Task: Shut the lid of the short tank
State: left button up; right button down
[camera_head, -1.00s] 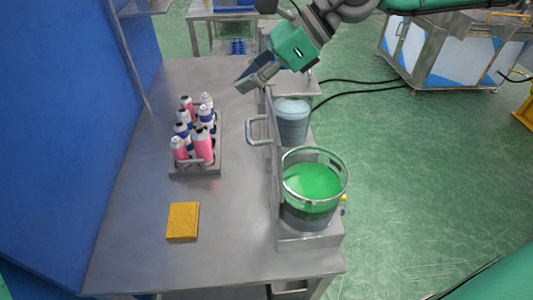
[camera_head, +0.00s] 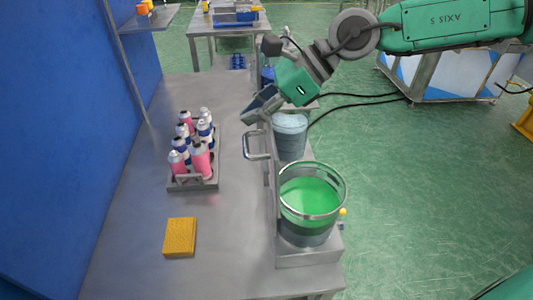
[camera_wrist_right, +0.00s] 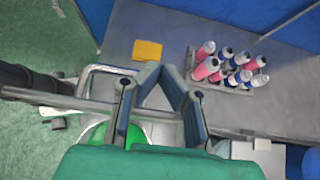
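Two tanks stand along the right edge of the table. The near tank (camera_head: 306,232) is open at the top and holds green liquid. The far tank (camera_head: 290,142) is grey-blue with a pale top. A narrow upright metal panel with a handle (camera_head: 251,146), apparently a raised lid seen edge-on, stands on their left side. Which tank it belongs to, I cannot tell. My right gripper (camera_head: 243,115) hangs just above and behind the handle, apart from it. In the right wrist view its fingertips (camera_wrist_right: 162,66) are close together with nothing between them. My left gripper is not in view.
A rack of pink and white bottles (camera_head: 197,187) and a yellow block (camera_head: 180,237) stand on the metal table (camera_head: 130,225). A blue wall (camera_head: 60,130) borders it on the left. The near part of the table is mostly clear.

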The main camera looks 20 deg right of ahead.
jog(key=shift+s+d+f+p, duration=0.15)
jog(key=shift+d+p, duration=0.25)
jog(key=shift+d, duration=0.25)
jog(key=shift+s+d+p, duration=0.15)
jog(key=shift+d+p, duration=0.25)
jog(key=shift+d, duration=0.2)
jog(key=shift+s+d, duration=0.15)
jog(key=shift+d, duration=0.2)
jog(key=p+v, duration=0.3)
jog(key=v, duration=0.4)
jog(key=shift+d+p, duration=0.3)
jog(key=shift+d, duration=0.15)
jog(key=shift+a, duration=0.35)
jog(key=shift+d, duration=0.3)
